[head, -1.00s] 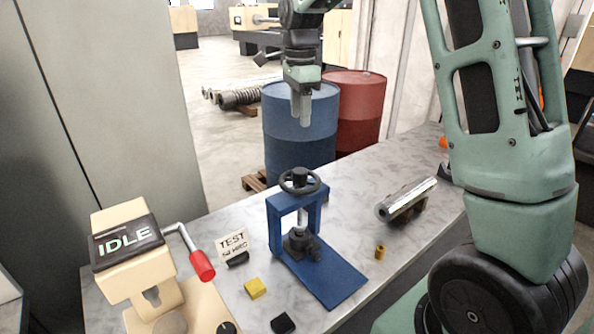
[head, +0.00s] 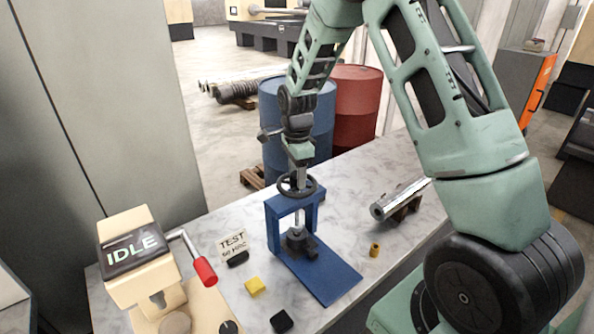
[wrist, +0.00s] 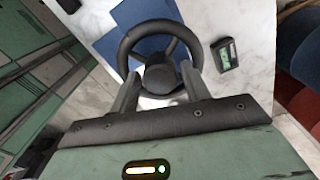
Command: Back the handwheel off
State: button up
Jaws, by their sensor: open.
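The black handwheel (head: 297,185) sits on top of the blue press frame (head: 277,225) on the marble-topped bench. My gripper (head: 299,183) is directly above the handwheel, pointing down, with its fingertips at the wheel's level. In the wrist view, the handwheel (wrist: 160,52) fills the upper middle, and my gripper (wrist: 160,82) has its two fingers apart, one on each side of the hub. Whether the fingers touch the hub or rim cannot be told. A dark clamped part (head: 298,243) sits under the screw inside the press.
A beige tester reading IDLE (head: 132,250) with a red-handled lever (head: 205,270) stands at left. Blue (head: 275,150) and red (head: 357,105) barrels stand behind.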

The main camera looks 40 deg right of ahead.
jog(key=c, duration=0.7)
